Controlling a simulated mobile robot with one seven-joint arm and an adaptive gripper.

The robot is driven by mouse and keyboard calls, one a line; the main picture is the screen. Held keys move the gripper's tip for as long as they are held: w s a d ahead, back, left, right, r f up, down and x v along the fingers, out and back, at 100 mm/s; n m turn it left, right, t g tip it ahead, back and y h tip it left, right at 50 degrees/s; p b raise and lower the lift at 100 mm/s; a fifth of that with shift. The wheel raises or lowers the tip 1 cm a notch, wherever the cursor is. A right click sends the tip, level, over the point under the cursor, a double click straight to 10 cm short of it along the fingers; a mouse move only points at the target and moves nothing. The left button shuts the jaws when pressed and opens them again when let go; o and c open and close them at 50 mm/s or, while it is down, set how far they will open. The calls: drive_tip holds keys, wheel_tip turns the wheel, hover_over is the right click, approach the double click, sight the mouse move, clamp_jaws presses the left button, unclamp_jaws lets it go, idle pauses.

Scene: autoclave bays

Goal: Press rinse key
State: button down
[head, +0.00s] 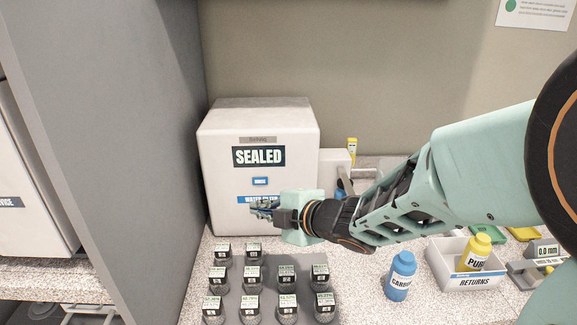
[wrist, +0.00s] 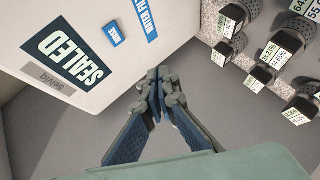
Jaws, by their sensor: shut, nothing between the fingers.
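The rinse key (head: 260,181) is a small blue key on the front of a white box-shaped unit (head: 222,165), below its dark SEALED sign (head: 258,156). In the wrist view the rinse key (wrist: 112,33) shows at the upper left, its lettering turned sideways. A blue strip starting WATER FIL (wrist: 148,14) lies beside it, partly cut off. My gripper (head: 262,210) is in front of the unit's lower front, below the key and apart from it. In the wrist view my gripper (wrist: 160,74) has its fingertips together and empty.
Several dark-bodied jars with labelled tops stand on a grey mat (head: 331,285) below my gripper. A grey partition (head: 150,160) stands left of the unit. A blue bottle (head: 400,277) and a white RETURNS bin (head: 440,268) holding a yellow bottle (head: 477,252) are at the right.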

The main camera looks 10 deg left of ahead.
drive_tip(key=p, duration=0.2)
approach(254, 185)
drive_tip(key=shift+s+x, duration=0.2)
drive_tip(key=shift+x, duration=1.1)
drive_tip(key=shift+s+x, duration=0.2)
drive_tip(key=shift+x, duration=1.1)
drive_tip(key=shift+a+f, duration=0.15)
drive_tip(key=shift+a, duration=0.1)
drive_tip(key=shift+w, duration=0.4)
drive_tip(key=shift+w+a, duration=0.15)
drive_tip(key=shift+w, duration=0.25)
drive_tip(key=shift+s+d+b, duration=0.2)
drive_tip(key=shift+s+b, duration=0.1)
drive_tip(key=shift+s, duration=0.5)
drive_tip(key=shift+s, duration=0.1)
drive_tip(key=shift+s+d+b, duration=0.2)
drive_tip(key=shift+s+b, duration=0.05)
drive_tip(key=shift+s, duration=0.55)
drive_tip(key=shift+s+d+b, duration=0.2)
drive_tip(key=shift+s+b, duration=0.05)
drive_tip(key=shift+s, duration=0.5)
drive_tip(key=shift+s+d+b, duration=0.2)
drive_tip(key=shift+s+b, duration=0.05)
drive_tip(key=shift+s, duration=0.55)
